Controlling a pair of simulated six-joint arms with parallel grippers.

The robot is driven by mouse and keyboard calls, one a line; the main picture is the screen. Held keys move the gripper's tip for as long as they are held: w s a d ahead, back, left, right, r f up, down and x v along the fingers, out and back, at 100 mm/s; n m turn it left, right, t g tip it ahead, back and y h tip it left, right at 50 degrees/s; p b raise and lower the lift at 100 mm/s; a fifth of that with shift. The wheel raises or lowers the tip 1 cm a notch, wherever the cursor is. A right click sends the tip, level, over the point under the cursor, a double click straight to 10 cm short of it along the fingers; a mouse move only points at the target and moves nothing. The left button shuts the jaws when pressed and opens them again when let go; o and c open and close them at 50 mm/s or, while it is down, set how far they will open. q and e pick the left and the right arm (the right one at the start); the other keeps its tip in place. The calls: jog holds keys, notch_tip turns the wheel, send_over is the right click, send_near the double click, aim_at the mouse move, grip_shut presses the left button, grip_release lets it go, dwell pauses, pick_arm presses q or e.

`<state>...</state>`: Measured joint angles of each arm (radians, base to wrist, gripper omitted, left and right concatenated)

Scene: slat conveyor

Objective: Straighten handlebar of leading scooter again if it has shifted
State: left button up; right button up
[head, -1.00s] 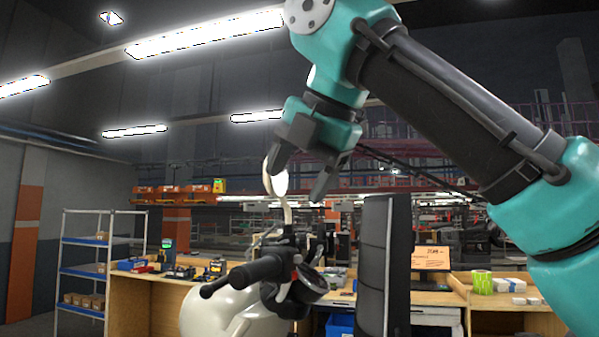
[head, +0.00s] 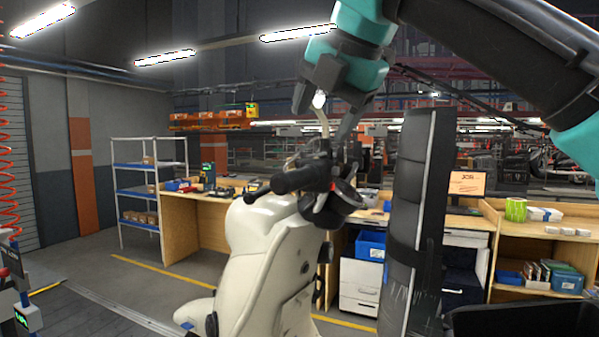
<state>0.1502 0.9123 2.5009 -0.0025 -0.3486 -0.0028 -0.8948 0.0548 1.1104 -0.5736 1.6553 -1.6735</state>
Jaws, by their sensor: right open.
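Whether a finger touches the stem cannot be told. My left gripper is not in view.
A tall dark panel (head: 412,215) stands close to the right of the scooter. Wooden workbenches (head: 185,225) with boxes and tools stand behind. A shelf rack (head: 135,195) is at the back left. Open floor (head: 90,265) lies left of the scooter.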

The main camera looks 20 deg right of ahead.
aim_at(305, 181)
jog(key=x, duration=1.2)
jog(key=shift+d, duration=0.1)
jog(key=shift+s, duration=0.1)
jog(key=c, duration=1)
jog(key=shift+s+d+f+n, duration=0.3)
jog(key=shift+s+d, duration=0.1)
jog(key=shift+d, duration=0.1)
jog(key=shift+c, duration=0.2)
jog(key=o, duration=0.5)
jog(key=shift+s+d+f, duration=0.1)
jog(key=shift+s, duration=0.05)
jog(key=o, duration=0.5)
